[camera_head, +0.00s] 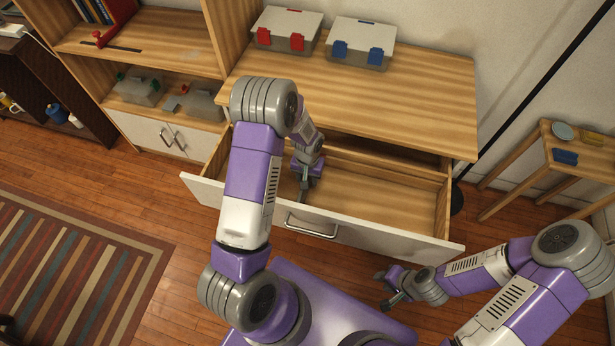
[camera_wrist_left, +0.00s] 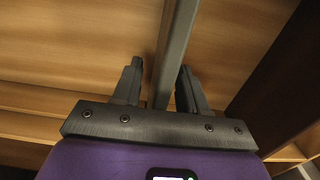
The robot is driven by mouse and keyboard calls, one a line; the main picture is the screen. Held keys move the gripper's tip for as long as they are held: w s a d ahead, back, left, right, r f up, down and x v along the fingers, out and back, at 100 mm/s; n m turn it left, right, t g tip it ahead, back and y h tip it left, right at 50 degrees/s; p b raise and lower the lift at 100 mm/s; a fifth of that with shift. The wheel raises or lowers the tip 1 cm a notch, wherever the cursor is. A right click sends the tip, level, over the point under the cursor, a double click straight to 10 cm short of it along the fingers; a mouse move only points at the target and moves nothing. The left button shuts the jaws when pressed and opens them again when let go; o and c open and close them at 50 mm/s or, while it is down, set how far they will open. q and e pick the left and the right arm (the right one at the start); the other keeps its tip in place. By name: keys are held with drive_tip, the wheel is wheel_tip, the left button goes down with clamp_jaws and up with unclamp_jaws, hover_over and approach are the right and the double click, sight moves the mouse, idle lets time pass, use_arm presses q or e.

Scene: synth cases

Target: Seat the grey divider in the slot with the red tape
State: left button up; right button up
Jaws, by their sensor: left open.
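The wooden drawer (camera_head: 385,202) with a white front is pulled open below the desk top. My left gripper (camera_head: 304,190) is low inside it, toward its left part. In the left wrist view, the grey divider (camera_wrist_left: 176,50) is a long, thin bar running between the two open fingers of my left gripper (camera_wrist_left: 158,82). The fingers stand on either side of it, with visible gaps. In the head view my arm and gripper largely hide the divider. No red tape shows in either view. My right gripper (camera_head: 384,288) is outside the drawer, over the floor, open and empty.
On the desk top (camera_head: 420,95) stand a clear case with red latches (camera_head: 289,30) and one with blue latches (camera_head: 360,43). A shelf unit (camera_head: 160,40) is at left, a small side table (camera_head: 580,150) at right. The drawer's right half is clear.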

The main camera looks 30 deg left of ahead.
use_arm(q)
drive_tip(key=shift+r, duration=0.2)
wheel_tip(320, 180, up, 12)
drive_tip(key=p, duration=0.3)
drive_tip(key=shift+p, duration=0.3)
